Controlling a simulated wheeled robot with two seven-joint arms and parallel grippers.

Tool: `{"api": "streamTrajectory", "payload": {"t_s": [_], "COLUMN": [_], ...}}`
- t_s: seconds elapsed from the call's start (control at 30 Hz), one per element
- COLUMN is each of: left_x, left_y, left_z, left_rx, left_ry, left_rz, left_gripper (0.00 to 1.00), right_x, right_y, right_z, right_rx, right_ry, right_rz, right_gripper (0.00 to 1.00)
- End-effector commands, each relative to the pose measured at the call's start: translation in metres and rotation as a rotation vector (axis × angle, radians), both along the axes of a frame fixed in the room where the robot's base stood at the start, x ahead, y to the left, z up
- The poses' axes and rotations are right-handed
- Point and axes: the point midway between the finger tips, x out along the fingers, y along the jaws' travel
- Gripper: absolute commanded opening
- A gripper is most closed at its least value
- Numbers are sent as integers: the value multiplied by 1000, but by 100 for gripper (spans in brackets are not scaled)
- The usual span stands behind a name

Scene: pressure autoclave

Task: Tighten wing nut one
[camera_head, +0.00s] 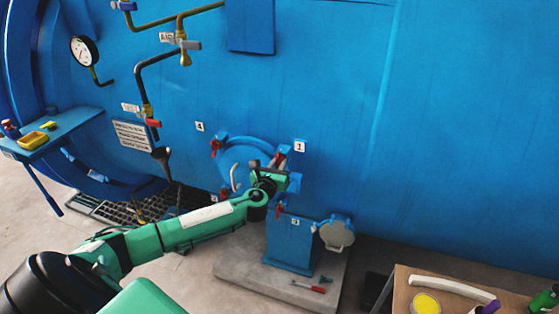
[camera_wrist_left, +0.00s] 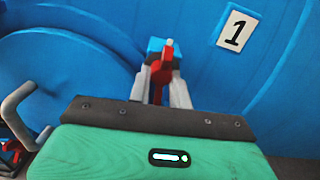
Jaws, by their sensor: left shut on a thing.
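Wing nut one (camera_wrist_left: 164,68) is red and sits on a blue lug beside the white label "1" (camera_wrist_left: 236,30). The label also shows in the head view (camera_head: 300,147), right of the round blue hatch (camera_head: 240,150). My left gripper (camera_wrist_left: 163,92) is shut on wing nut one, with a grey finger on each side of it. In the head view my left gripper (camera_head: 280,166) reaches the upper right edge of the hatch and partly hides it. My right gripper is not in view.
A grey hatch handle (camera_wrist_left: 22,112) is left of my gripper. A blue pedestal (camera_head: 290,243) stands below the hatch, with a round grey cap (camera_head: 337,233) beside it. A table (camera_head: 400,293) with items is at lower right. A small blue shelf (camera_head: 60,135) is at left.

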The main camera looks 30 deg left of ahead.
Motion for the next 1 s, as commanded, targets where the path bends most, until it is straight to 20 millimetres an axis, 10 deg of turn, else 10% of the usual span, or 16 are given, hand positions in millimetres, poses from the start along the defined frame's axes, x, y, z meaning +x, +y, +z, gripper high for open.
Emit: {"api": "streamTrajectory", "payload": {"t_s": [0.77,0.8,0.9,1.0], "left_x": [-1,-1,-1,-1], "left_y": [0,0,0,0], "left_z": [-3,-3,-3,-2], "left_rx": [108,108,107,107], "left_ry": [31,31,30,29], "left_rz": [-2,-2,-1,-1], "left_gripper": [0,22,42,42], "right_x": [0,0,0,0], "right_y": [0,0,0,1], "right_z": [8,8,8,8], "right_rx": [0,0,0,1], "right_ry": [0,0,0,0], "right_rz": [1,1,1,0], "right_gripper": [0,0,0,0]}}
